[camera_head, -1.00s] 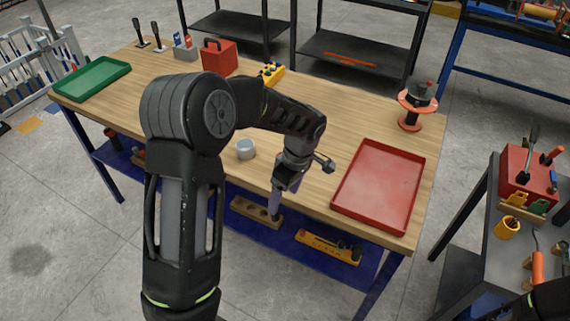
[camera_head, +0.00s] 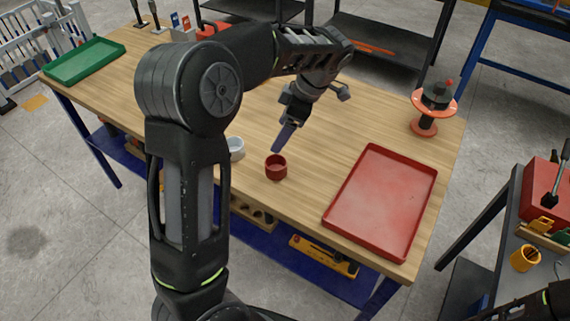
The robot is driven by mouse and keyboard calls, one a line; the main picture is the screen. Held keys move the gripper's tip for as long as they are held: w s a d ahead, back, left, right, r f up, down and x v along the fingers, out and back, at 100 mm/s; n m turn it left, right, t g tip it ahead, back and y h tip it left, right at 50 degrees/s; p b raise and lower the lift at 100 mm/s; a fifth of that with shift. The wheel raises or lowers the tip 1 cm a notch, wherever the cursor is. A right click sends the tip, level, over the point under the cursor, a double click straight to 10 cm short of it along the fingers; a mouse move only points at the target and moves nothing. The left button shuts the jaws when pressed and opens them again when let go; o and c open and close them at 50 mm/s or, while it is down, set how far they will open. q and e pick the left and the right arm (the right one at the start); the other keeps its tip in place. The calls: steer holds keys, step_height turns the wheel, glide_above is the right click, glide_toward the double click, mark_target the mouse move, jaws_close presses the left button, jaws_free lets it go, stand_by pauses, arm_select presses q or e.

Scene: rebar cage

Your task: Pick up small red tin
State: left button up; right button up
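A small red tin (camera_head: 276,168) stands upright on the wooden workbench (camera_head: 310,170), left of the red tray. My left gripper (camera_head: 283,137) hangs just above and behind the tin, its fingers pointing down. It appears apart from the tin. The fingers overlap from this angle, so I cannot tell whether they are open. My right gripper is out of view; only a dark part of my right arm shows at the bottom right corner.
A grey-white tin (camera_head: 236,149) stands left of the red tin, partly behind my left arm. A red tray (camera_head: 382,202) lies to the right, with a red-and-black spool (camera_head: 427,112) behind it. A green tray (camera_head: 85,61) lies far left. Bare bench lies between tin and tray.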

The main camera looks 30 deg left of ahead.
arm_select(q)
step_height(320, 180, down, 6)
steer(key=b, duration=0.5)
steer(key=shift+w+f, duration=0.15)
steer(key=shift+x, duration=1.25)
